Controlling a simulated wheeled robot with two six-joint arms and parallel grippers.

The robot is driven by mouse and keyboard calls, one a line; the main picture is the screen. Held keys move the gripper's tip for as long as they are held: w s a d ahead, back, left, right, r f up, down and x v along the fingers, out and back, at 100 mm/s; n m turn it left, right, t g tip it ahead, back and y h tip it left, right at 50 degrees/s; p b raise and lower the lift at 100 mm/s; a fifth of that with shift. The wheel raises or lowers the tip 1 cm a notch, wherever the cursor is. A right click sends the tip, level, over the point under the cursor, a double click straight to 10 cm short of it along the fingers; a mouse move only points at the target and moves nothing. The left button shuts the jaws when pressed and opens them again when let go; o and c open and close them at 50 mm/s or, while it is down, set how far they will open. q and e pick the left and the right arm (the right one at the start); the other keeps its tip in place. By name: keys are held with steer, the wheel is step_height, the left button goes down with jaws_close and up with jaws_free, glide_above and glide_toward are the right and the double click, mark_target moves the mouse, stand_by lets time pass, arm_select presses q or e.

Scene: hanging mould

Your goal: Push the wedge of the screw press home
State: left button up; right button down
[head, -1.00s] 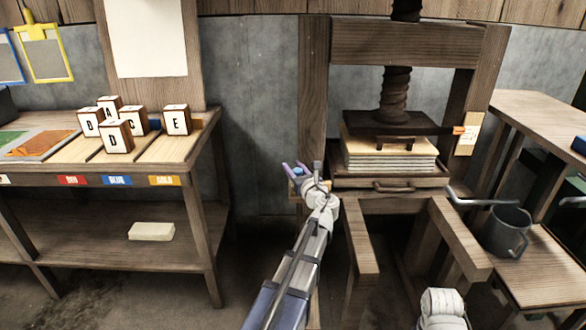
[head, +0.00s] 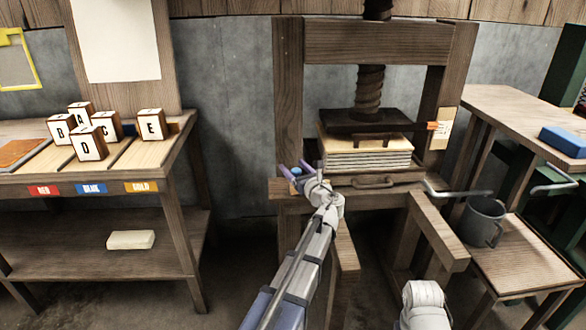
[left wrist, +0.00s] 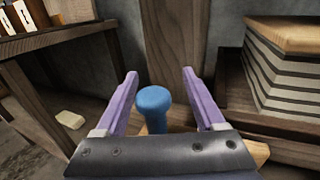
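The screw press (head: 366,45) is a dark wooden frame with a threaded screw and a dark plate pressing on a stack of sheets (head: 365,152). A blue knob (head: 296,171), which looks like the grip of the wedge, is at the press's left post. In the left wrist view the knob (left wrist: 153,98) stands between the purple fingers, above light wood that my gripper mostly hides. My left gripper (left wrist: 160,71) is open, with gaps on both sides of the knob; it also shows in the head view (head: 295,167). My right gripper is out of view.
A table with lettered blocks (head: 92,144) stands at the left, a pale bar (head: 131,239) on its lower shelf. At the right are a grey mug (head: 482,222), metal rods and a bench with a blue block (head: 563,141). The press legs stand close to my left arm.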

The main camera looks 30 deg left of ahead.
arm_select(q)
steer(key=v, duration=0.8)
steer(key=shift+a, duration=0.15)
stand_by(0.5)
